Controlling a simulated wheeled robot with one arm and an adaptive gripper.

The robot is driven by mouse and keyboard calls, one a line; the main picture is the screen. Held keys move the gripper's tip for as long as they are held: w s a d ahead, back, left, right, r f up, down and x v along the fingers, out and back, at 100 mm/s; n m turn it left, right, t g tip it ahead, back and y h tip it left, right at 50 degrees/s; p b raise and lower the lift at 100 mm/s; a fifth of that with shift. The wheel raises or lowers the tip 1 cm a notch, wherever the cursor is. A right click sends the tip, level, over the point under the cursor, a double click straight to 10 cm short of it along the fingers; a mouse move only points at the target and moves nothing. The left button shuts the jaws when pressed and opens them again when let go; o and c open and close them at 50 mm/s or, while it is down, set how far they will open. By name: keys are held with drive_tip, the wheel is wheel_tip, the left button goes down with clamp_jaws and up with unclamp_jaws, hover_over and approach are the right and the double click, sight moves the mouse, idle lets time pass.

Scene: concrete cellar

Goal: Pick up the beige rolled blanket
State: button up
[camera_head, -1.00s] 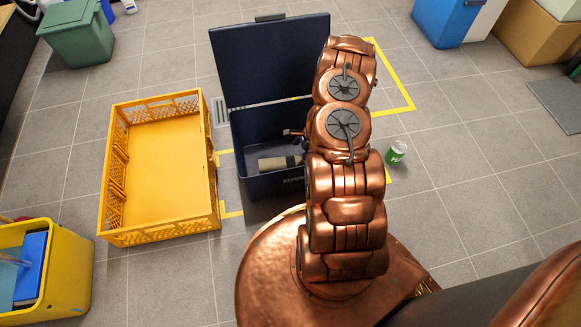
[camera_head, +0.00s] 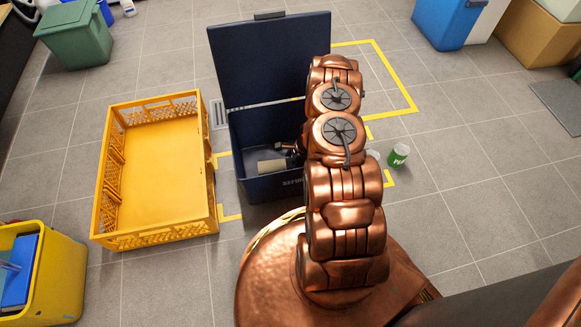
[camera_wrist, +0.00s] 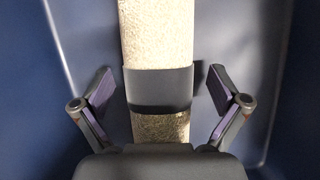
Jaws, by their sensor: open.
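The beige rolled blanket (camera_wrist: 156,40) lies inside a dark blue lidded bin (camera_head: 262,188), with a dark grey band (camera_wrist: 160,89) around its middle. In the head view only one end of the blanket (camera_head: 271,166) shows, and my arm and gripper hide the rest. My gripper (camera_wrist: 160,92) is open in the wrist view, with one finger on each side of the blanket near the band. There is a gap between each finger and the roll. In the head view the gripper (camera_head: 288,149) is down inside the bin.
The bin's raised lid (camera_head: 270,60) stands behind the opening. An empty yellow crate (camera_head: 156,240) is to the left. A green and white cup (camera_head: 398,155) stands on the floor to the right. A yellow bucket (camera_head: 62,285) is at the lower left. The tiled floor at right is mostly clear.

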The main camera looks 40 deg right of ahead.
drive_tip(key=c, duration=1.6)
drive_tip(key=shift+o, duration=0.2)
